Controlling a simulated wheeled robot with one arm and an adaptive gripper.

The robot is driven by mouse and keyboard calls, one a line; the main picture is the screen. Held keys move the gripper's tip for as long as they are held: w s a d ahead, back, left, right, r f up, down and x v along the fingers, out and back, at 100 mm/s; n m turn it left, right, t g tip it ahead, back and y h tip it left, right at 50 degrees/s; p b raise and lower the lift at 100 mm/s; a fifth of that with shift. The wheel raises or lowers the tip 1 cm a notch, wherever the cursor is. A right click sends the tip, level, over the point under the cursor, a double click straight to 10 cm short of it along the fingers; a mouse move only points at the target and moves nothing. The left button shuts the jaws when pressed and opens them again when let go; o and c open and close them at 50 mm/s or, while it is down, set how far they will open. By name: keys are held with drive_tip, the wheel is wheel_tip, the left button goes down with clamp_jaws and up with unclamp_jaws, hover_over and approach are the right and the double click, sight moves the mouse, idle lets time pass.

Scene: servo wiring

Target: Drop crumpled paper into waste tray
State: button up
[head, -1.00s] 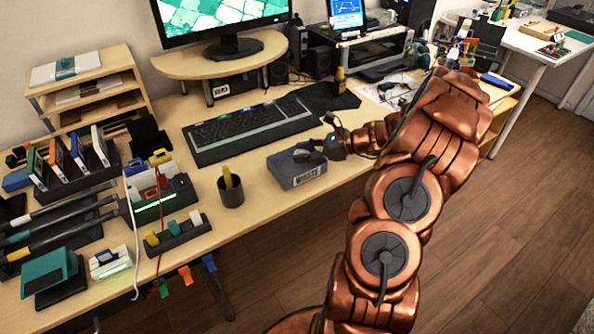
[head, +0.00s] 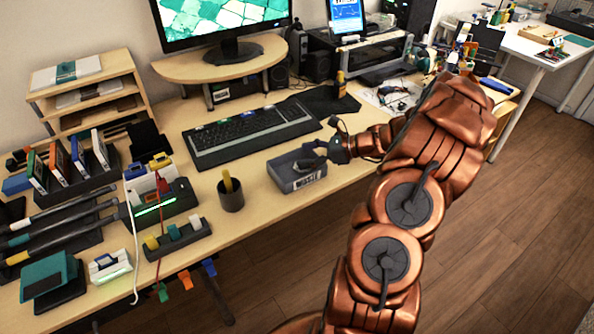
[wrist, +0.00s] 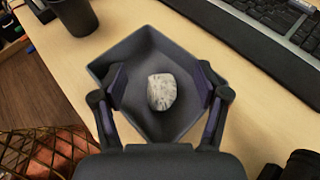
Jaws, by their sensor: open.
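The waste tray (head: 300,180) is a grey, open box near the front edge of the desk, with a label on its front. It also shows in the wrist view (wrist: 122,127). The crumpled paper (wrist: 161,91) is a small, pale, grey-flecked lump inside the tray. My gripper (wrist: 161,84) is open above the tray, with one finger on each side of the paper and a gap to it on both sides. In the head view my gripper (head: 322,152) is over the tray's right part, and the paper cannot be made out.
A dark pen cup (head: 231,194) stands left of the tray. The keyboard (head: 251,136) lies behind it, with a dark mat (head: 327,104) to the right. Bare desk surrounds the tray.

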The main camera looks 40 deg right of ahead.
drive_tip(key=v, duration=1.1)
drive_tip(key=s+a+r+n+g+p, duration=0.1)
drive_tip(key=a+r+n+g, duration=0.25)
drive_tip(key=a, duration=0.55)
drive_tip(key=s+a+r+n+g+p, duration=0.1)
drive_tip(key=s+a+r+n+g, duration=0.15)
drive_tip(key=a+n, duration=0.45)
drive_tip(key=s+a+r+n+g+p, duration=0.1)
drive_tip(key=a+r+n+g, duration=0.25)
drive_tip(key=a, duration=0.85)
drive_tip(key=s+a+r+n+g+h+p, duration=0.2)
drive_tip(key=s+a+n+g+h, duration=0.15)
drive_tip(key=s+a+n, duration=0.4)
drive_tip(key=s+d+r+n+t+h+p, duration=0.1)
drive_tip(key=s+n+h, duration=0.4)
drive_tip(key=s, duration=0.7)
drive_tip(key=shift+s+d+r+n+h+p, duration=0.35)
drive_tip(key=shift+s+d+r+n+p, duration=0.1)
drive_tip(key=shift+d+r+p, duration=0.35)
drive_tip(key=shift+f, duration=0.1)
